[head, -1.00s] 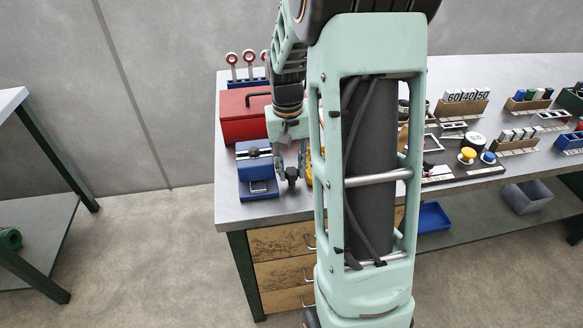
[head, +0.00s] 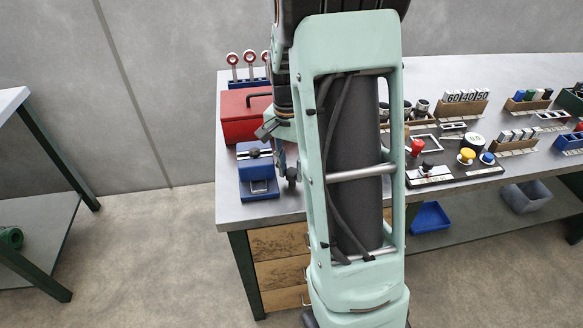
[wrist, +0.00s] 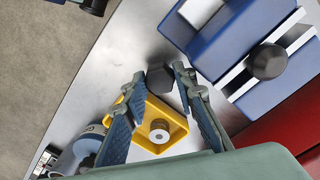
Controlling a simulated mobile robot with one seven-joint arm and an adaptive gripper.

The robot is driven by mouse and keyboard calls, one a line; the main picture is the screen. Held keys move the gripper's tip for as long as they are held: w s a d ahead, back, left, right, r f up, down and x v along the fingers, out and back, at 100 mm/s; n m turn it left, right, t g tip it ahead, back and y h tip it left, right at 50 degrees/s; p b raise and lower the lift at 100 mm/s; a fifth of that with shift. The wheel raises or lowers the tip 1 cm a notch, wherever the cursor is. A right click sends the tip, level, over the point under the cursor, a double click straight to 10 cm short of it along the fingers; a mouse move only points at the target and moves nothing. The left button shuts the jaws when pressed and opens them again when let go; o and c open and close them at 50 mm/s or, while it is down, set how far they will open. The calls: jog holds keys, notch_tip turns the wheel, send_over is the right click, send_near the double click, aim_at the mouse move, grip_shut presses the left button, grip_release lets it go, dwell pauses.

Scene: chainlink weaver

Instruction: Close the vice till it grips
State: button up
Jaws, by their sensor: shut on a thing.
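The blue vice (head: 258,183) stands on the bench's left front corner, with a pale bar and a dark round knob on its top. It also shows at the upper right of the wrist view (wrist: 222,47). A dark faceted handle knob (head: 292,174) sits at its right side. In the wrist view my gripper (wrist: 160,76) is shut on this handle knob (wrist: 160,79), one finger on each side. In the head view my arm hides most of the gripper. I cannot tell how wide the vice's jaw gap is.
A yellow tray (wrist: 178,128) holding a pale round part lies beneath my fingers. A red toolbox (head: 243,118) stands just behind the vice. The bench's front edge is close. Push buttons (head: 466,156) and several racks fill the bench's right side.

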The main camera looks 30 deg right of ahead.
aim_at(291, 171)
dwell(0.4)
jog(key=o, duration=1.2)
jog(key=shift+c, duration=0.2)
jog(key=shift+w+r, duration=0.1)
jog(key=shift+r, duration=3.95)
